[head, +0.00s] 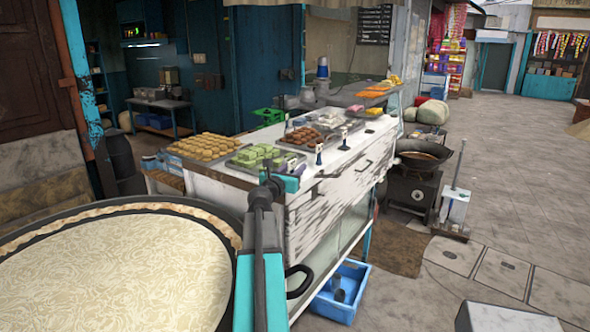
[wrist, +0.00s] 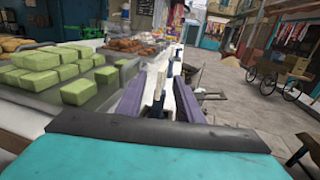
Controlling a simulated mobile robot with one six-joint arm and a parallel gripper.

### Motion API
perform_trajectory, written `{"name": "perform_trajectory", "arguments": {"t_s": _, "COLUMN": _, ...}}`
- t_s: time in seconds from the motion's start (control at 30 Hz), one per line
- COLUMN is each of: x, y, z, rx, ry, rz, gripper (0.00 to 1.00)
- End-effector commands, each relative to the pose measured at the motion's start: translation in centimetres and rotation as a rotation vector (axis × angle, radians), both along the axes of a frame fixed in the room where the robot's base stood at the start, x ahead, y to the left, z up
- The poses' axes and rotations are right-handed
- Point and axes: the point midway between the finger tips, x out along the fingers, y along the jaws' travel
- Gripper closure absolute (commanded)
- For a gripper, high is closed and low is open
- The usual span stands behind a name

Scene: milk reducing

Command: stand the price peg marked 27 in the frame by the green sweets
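Green sweets (head: 256,155) fill a metal tray on the white stall counter; they also show large at the left of the wrist view (wrist: 62,72). My gripper (head: 291,176) is over the near edge of the counter, just right of the green sweets. In the wrist view its two purple fingers (wrist: 160,92) are apart. A dark peg with a pale top (wrist: 158,84) shows in line with the gap; I see no contact with the fingers. One dark peg (head: 319,154) and another (head: 344,138) stand farther along the counter. No number is readable, and I cannot make out the frame.
Trays of yellow-brown sweets (head: 203,147) and brown sweets (head: 306,138) flank the green ones. A wide pan (head: 120,265) of pale liquid lies at the near left. A blue crate (head: 340,292) sits under the counter.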

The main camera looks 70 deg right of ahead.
Motion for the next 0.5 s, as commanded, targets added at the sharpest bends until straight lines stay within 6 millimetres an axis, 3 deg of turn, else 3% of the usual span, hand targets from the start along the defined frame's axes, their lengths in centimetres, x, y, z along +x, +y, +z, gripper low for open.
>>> {"name": "perform_trajectory", "arguments": {"t_s": 0.5, "x": 0.0, "y": 1.2, "z": 0.0, "rx": 0.0, "ry": 0.0, "rz": 0.0, "gripper": 0.67}}
